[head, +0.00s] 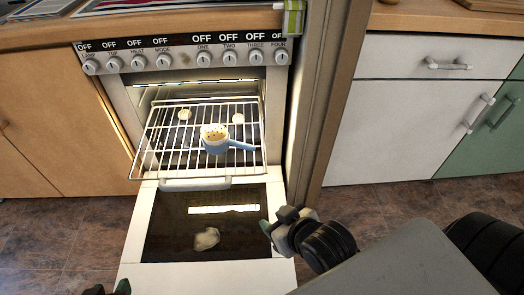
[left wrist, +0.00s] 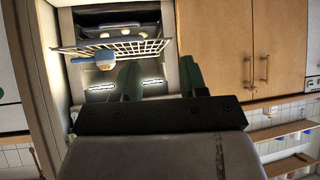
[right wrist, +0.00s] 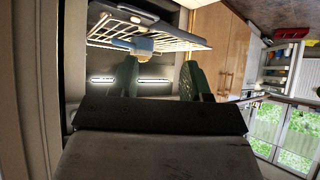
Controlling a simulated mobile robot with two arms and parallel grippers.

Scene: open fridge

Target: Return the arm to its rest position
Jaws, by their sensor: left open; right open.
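My right gripper (head: 272,226) is in the head view beside the right edge of the open oven door, apart from the rack. In the right wrist view its two green fingers (right wrist: 158,78) are spread with nothing between them. My left gripper (head: 109,290) shows only as fingertips at the bottom left edge of the head view. In the left wrist view its fingers (left wrist: 160,80) are apart and empty, facing the oven. Most of my left arm is out of the head view.
The oven door (head: 205,225) is folded down.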

